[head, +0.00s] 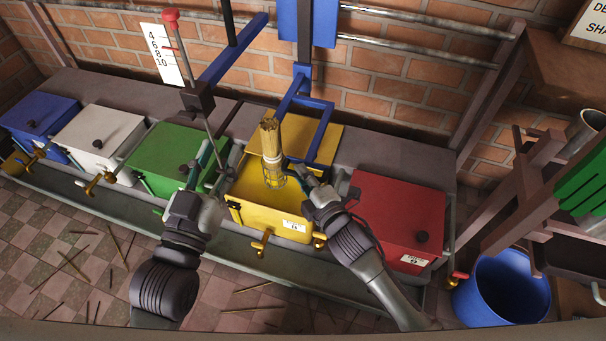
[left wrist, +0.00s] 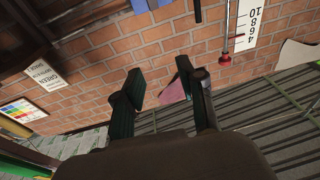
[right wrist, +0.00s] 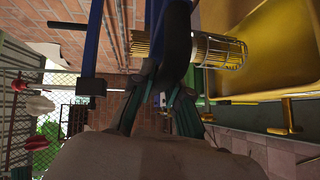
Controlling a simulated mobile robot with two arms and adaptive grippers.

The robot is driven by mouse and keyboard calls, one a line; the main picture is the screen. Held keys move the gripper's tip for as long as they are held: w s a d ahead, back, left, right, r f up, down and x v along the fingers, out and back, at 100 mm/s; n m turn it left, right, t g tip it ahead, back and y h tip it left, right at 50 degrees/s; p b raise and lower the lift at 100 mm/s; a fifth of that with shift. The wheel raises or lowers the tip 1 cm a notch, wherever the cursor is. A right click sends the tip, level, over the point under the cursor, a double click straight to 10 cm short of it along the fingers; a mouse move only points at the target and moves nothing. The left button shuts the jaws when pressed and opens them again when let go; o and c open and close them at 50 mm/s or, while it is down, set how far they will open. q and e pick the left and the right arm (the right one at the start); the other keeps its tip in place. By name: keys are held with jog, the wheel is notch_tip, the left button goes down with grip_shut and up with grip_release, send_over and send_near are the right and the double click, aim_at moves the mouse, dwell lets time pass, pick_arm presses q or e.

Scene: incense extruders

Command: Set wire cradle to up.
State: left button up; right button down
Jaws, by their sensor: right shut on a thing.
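The wire cradle (head: 275,180) holds a bundle of yellow-brown sticks (head: 270,140) upright. It hangs at the mouth of the open yellow vat (head: 262,193); how deep its lower end sits is unclear. It also shows in the right wrist view (right wrist: 222,50), beside the yellow vat (right wrist: 275,60). A blue bracket (head: 325,135) rises behind it. My right gripper (head: 303,174) is at the vat's right side, shut on a dark handle (right wrist: 176,45) next to the cradle. My left gripper (head: 211,166) is open and empty, above the gap between the green and yellow vats.
Closed green (head: 180,150) and red (head: 400,210) vats flank the yellow one; white and blue vats stand further left. A red-tipped rod (head: 172,35) stands by a numbered scale (head: 160,55). A blue bucket (head: 502,290) is at lower right. Sticks lie on the floor.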

notch_tip(320, 180, up, 3)
jog(key=shift+f+p, duration=0.1)
jog(key=shift+p, duration=1.15)
notch_tip(320, 180, up, 2)
jog(key=shift+p, duration=1)
pick_arm(q)
jog(key=s+a+f+g+y, duration=0.2)
jog(key=s+f+g, duration=0.3)
jog(key=f, duration=0.3)
jog(key=s+a+f+g+y, duration=0.1)
jog(key=s+a+f+g, duration=0.2)
jog(key=s+f+g, duration=0.2)
notch_tip(320, 180, down, 3)
jog(key=shift+s+f+n+g+y, duration=0.1)
jog(key=shift+s+n+g+y, duration=0.25)
jog(key=shift+g, duration=0.85)
jog(key=shift+w+a, duration=0.1)
jog(key=shift+w, duration=0.05)
pick_arm(e)
jog(key=c, duration=1.1)
grip_release()
jog(key=shift+c, duration=0.2)
jog(key=v, duration=1.2)
